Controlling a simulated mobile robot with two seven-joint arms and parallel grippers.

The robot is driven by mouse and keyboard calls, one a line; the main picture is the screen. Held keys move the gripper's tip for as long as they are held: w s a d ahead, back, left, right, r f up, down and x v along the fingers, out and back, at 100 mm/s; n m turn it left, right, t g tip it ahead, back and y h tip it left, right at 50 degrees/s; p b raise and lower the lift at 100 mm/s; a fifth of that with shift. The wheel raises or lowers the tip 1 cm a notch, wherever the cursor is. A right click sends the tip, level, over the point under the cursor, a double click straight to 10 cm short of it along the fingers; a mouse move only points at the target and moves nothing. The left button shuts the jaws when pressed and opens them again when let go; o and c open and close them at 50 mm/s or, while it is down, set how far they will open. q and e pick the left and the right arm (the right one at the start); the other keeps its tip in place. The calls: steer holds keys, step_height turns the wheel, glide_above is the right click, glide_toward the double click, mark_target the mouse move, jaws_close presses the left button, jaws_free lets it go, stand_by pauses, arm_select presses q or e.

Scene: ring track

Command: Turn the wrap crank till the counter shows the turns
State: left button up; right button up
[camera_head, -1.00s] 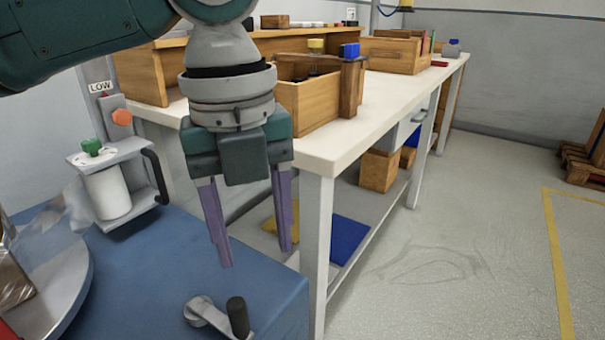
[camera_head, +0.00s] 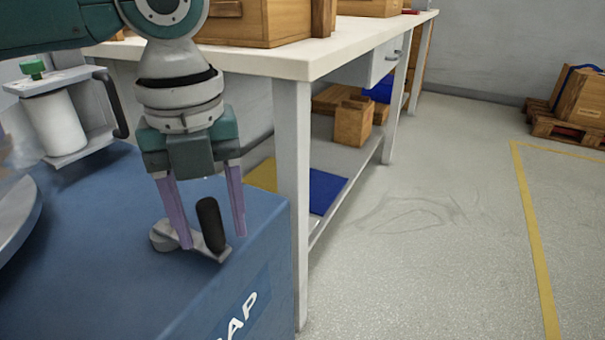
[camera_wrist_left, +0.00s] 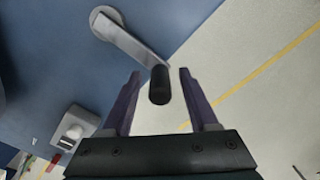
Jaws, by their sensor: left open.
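The wrap crank (camera_head: 165,236) sits on the blue machine top near its right edge. It has a grey metal arm and an upright black handle (camera_head: 211,226). My left gripper (camera_head: 212,240) is open and points down, with one purple finger on each side of the handle. In the left wrist view the black handle (camera_wrist_left: 159,85) stands between the two open fingertips (camera_wrist_left: 160,78), with gaps visible on both sides. The crank arm (camera_wrist_left: 130,40) runs from there to its round hub at upper left. No counter reading is visible. My right gripper is not in view.
The blue machine (camera_head: 110,260) carries a grey turntable at left and a white film roll (camera_head: 55,122) in a bracket. A white workbench (camera_head: 300,62) stands behind. Open floor and a yellow line lie right, with a pallet (camera_head: 570,130) beyond.

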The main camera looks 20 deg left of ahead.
arm_select(q)
steer(key=shift+f, duration=0.15)
steer(key=shift+c, duration=0.4)
jaws_close()
stand_by(1.0)
